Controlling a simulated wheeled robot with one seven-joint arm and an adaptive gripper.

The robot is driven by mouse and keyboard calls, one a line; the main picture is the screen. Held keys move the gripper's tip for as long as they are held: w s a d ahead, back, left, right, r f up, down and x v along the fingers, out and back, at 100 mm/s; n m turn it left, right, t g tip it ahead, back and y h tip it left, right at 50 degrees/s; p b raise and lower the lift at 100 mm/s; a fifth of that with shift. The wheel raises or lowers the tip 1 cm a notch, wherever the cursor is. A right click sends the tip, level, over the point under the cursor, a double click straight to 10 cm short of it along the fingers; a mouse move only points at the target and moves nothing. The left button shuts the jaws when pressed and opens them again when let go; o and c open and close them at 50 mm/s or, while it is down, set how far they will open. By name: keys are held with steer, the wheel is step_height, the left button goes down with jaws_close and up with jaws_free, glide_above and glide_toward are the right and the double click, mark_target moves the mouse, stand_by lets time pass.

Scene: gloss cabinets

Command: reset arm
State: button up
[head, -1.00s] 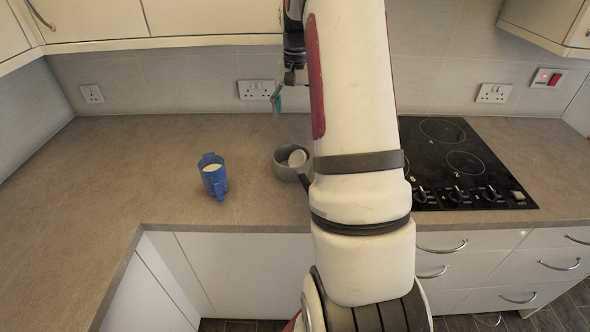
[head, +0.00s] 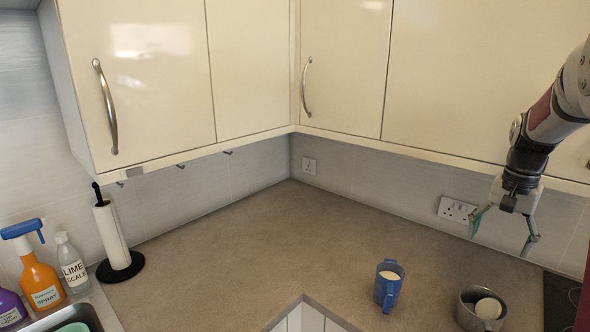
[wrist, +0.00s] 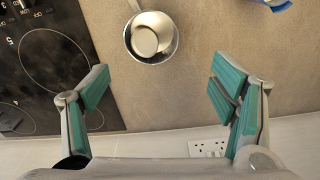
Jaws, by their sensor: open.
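My gripper (head: 503,228) is at the right in the head view, hanging fingers down in front of the back wall. It is open and empty. In the wrist view its two teal-padded fingers (wrist: 160,92) stand wide apart, with bare counter and wall between them. Part of my arm runs up to the right edge of the head view. No object touches the fingers.
A metal pot (head: 466,314) with a pale round thing in it and a blue mug (head: 388,287) stand on the counter (head: 220,260). The black hob (wrist: 50,60) lies beside the pot. Wall cabinets (head: 450,80) overhang the counter. Spray bottles (head: 42,283) and a paper roll (head: 110,236) stand left.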

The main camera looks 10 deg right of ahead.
steer(key=s+a+r+n+t, duration=0.1)
steer(key=s+a+r+n, duration=0.1)
steer(key=a+r, duration=0.35)
steer(key=s+a+r+n+t, duration=0.1)
steer(key=s+a+r+n, duration=0.1)
steer(key=a, duration=0.7)
steer(key=s+a+r+n+t, duration=0.1)
steer(key=s+a+r+n, duration=0.15)
steer(key=a, duration=0.45)
steer(key=s+a+n+t, duration=0.2)
steer(key=s+a+n, duration=0.3)
steer(key=s+a, duration=0.6)
steer(key=shift+s+a+f, duration=0.25)
steer(key=shift+s+a, duration=0.05)
steer(key=shift+s, duration=0.5)
steer(key=shift+d, duration=0.15)
